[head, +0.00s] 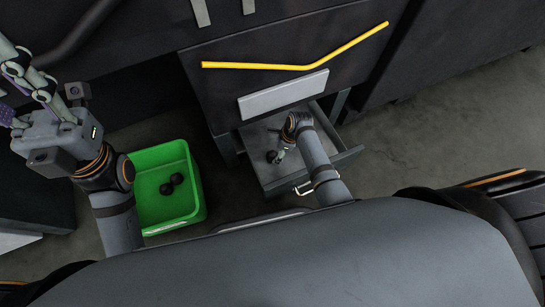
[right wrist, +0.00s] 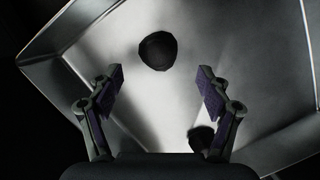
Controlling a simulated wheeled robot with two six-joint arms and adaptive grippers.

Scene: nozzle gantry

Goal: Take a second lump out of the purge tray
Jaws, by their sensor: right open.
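The purge tray (head: 347,156) is a pulled-out grey metal drawer under the dark machine; its bare floor fills the right wrist view (right wrist: 255,65). A black lump (right wrist: 157,50) lies on that floor, ahead of and between the fingertips, not touched. A second dark lump (right wrist: 201,138) is partly hidden by the right-hand finger. In the head view, one dark lump (head: 271,157) shows beside my right gripper (head: 283,153). The right gripper (right wrist: 160,80) is open and empty, inside the tray. My left gripper (head: 14,85) is at the upper left, fingers spread and empty, away from the tray.
The machine front with a yellow bent bar (head: 300,67) overhangs the tray's back. Tray walls surround the right gripper. Open floor lies to the right.

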